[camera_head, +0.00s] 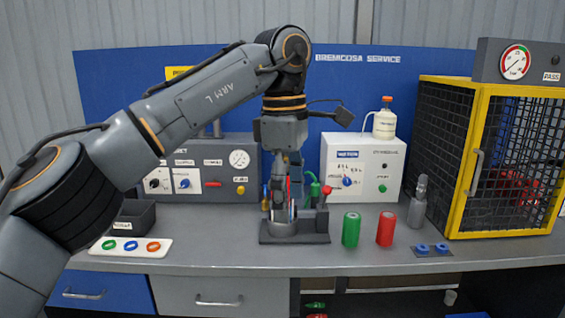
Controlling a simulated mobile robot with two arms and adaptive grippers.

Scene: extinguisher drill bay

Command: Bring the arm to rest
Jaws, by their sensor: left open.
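My left arm comes in from the left and bends down at the middle of the picture. My left gripper (283,208) points straight down over a dark stand (318,238) on the bench. It is open. Its fingertips are low, close to a round grey holder (281,227) on the stand. Coloured bits of red and blue show around the fingers, and I cannot tell whether the fingers touch anything. The gripper hides part of the stand and what is in it. My right gripper is not in view.
A green can (351,230) and a red can (386,229) stand right of the stand. A yellow-framed mesh cage (455,170) is at right. Grey (215,165) and white (390,160) panels stand behind. A white tray (122,252) with coloured rings lies at left.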

